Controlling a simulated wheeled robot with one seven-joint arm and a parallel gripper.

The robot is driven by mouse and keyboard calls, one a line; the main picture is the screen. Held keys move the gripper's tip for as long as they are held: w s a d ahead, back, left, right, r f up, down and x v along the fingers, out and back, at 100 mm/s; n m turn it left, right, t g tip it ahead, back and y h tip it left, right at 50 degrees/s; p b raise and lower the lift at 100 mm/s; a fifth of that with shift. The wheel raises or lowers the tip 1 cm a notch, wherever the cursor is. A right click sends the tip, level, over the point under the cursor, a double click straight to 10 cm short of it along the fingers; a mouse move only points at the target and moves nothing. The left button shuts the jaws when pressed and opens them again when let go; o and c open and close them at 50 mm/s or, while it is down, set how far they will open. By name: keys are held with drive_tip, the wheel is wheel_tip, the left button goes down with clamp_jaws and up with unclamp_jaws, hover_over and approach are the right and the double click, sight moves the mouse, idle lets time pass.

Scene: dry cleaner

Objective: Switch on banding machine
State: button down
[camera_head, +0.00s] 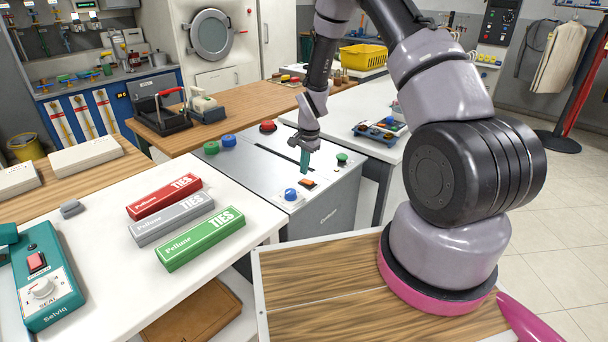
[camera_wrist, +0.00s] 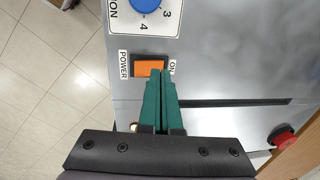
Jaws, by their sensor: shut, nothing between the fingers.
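The banding machine (camera_head: 335,197) is a grey metal cabinet in the middle of the head view, and its top panel (camera_wrist: 220,60) fills much of the wrist view. An orange rocker switch (camera_wrist: 148,68) sits on it between the printed words POWER and ON; it also shows in the head view (camera_head: 307,183). My gripper (camera_wrist: 158,75) has green fingers closed together and empty. Their tips overlap the right part of the switch in the wrist view. In the head view my gripper (camera_head: 305,170) points down just above the switch; I cannot tell whether it touches.
A blue numbered dial (camera_head: 291,194) is beside the switch. A green button (camera_head: 342,157), a red button (camera_head: 268,126) and blue and green knobs (camera_head: 228,141) are on the same top. Boxes of ties (camera_head: 205,240) lie on the white table at left, near a teal sealer (camera_head: 45,280).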

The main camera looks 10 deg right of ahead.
wheel_tip(320, 180, up, 11)
drive_tip(key=w+a, duration=0.1)
drive_tip(key=shift+w+a+r, duration=0.15)
drive_tip(key=shift+w, duration=0.25)
wheel_tip(320, 180, up, 11)
drive_tip(key=n+t, duration=0.1)
hover_over(299, 182)
drive_tip(key=s+d, duration=0.2)
drive_tip(key=s+d+r+n+t, duration=0.2)
drive_tip(key=s+r, duration=0.7)
drive_tip(key=r, duration=0.5)
drive_tip(key=s+r+n+t, duration=0.1)
drive_tip(key=s+r, duration=0.2)
drive_tip(key=s, duration=0.4)
drive_tip(key=s+d+r+n+t, duration=0.1)
drive_tip(key=s+r, duration=0.2)
drive_tip(key=s, duration=0.3)
drive_tip(key=s+d+r+n+t+y, duration=0.1)
drive_tip(key=s+r, duration=0.2)
drive_tip(key=s, duration=0.4)
drive_tip(key=shift+s+d+n, duration=0.25)
drive_tip(key=shift+s+n, duration=0.05)
drive_tip(key=shift+r, duration=0.1)
